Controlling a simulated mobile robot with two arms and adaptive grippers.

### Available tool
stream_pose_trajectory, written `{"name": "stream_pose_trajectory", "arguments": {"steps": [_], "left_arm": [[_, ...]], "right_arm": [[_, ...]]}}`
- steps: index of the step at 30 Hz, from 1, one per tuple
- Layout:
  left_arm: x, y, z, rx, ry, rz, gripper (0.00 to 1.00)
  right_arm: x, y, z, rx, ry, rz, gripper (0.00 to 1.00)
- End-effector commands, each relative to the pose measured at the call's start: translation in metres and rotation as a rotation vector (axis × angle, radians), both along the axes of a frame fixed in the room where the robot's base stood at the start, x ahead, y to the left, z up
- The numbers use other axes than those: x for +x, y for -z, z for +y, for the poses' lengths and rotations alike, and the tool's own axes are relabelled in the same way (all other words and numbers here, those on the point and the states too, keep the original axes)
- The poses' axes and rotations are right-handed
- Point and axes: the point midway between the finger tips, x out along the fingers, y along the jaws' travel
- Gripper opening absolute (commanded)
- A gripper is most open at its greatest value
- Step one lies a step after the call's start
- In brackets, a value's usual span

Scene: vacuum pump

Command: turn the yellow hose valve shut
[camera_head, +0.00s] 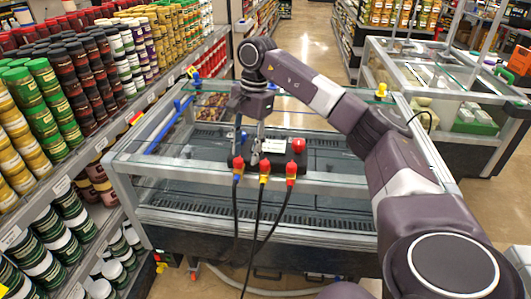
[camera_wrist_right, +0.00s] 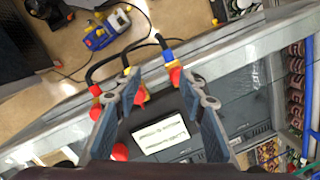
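The pump is a black box with a white label (camera_head: 275,146) and a red button (camera_head: 298,146), on the glass-topped case. Three short hose fittings with red parts line its near edge. In the right wrist view the order is mirrored, with the middle fitting (camera_wrist_right: 141,96) between my fingers. My right gripper (camera_wrist_right: 162,84) is open, its fingers spread over the pump; it also shows in the head view (camera_head: 247,150). Contact cannot be told. My left gripper is not in view.
Black hoses (camera_head: 262,215) hang from the fittings over the case's front edge (camera_head: 330,182). Shelves of cans (camera_head: 60,85) stand close on the left. A second glass case (camera_head: 450,75) stands at right. A blue-yellow device (camera_wrist_right: 105,30) lies on the floor.

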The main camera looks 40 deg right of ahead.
Motion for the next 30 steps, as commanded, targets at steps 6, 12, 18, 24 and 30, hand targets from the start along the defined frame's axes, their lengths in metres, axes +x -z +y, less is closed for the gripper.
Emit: {"name": "stream_pose_trajectory", "arguments": {"steps": [6, 12, 18, 24, 30], "left_arm": [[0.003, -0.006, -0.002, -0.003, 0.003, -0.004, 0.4], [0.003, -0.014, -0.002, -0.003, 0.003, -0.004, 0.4], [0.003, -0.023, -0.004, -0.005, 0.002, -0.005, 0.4], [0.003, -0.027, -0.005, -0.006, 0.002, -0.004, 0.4], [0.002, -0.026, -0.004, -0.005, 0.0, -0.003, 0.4]], "right_arm": [[-0.024, -0.03, -0.048, -0.144, -0.026, 0.043, 0.38], [-0.026, -0.005, -0.051, -0.15, -0.027, 0.05, 0.38], [-0.025, 0.026, -0.049, -0.147, -0.027, 0.047, 0.38], [-0.024, 0.042, -0.049, -0.145, -0.026, 0.044, 0.38], [-0.024, 0.045, -0.049, -0.145, -0.026, 0.043, 0.38]]}}
